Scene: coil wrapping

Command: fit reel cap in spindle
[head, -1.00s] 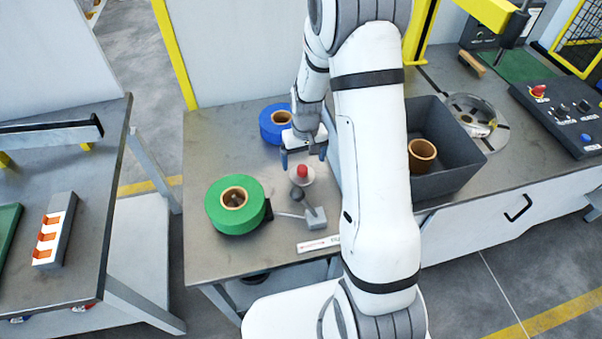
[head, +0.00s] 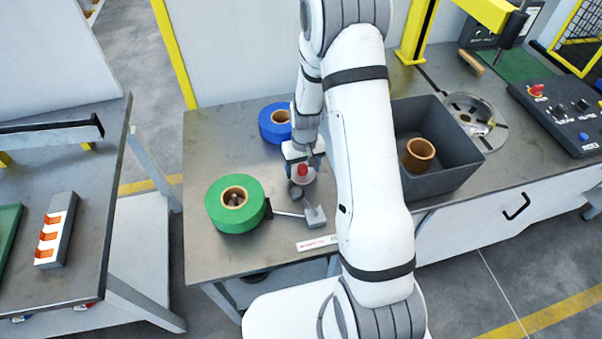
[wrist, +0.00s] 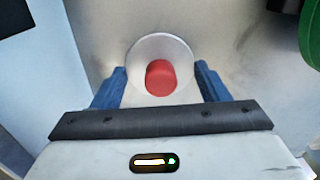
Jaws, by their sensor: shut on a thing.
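The reel cap (head: 302,171) is a pale round disc with a red knob, low over the table right of the green reel. In the wrist view the cap (wrist: 160,77) sits between the blue fingers of my gripper (wrist: 160,85). My gripper (head: 303,163) is shut on it in the head view, with the arm coming down from above. The green reel (head: 219,215) lies on the left of the table with a brown core. Something dark, maybe the spindle (head: 235,199), shows inside this core; its shape is too small to tell.
A small grey bracket with a lever (head: 314,215) stands just right of the green reel. A blue reel (head: 268,124) lies behind. A dark bin (head: 452,180) with a brown core ring (head: 419,155) is at the right. The table's front left is clear.

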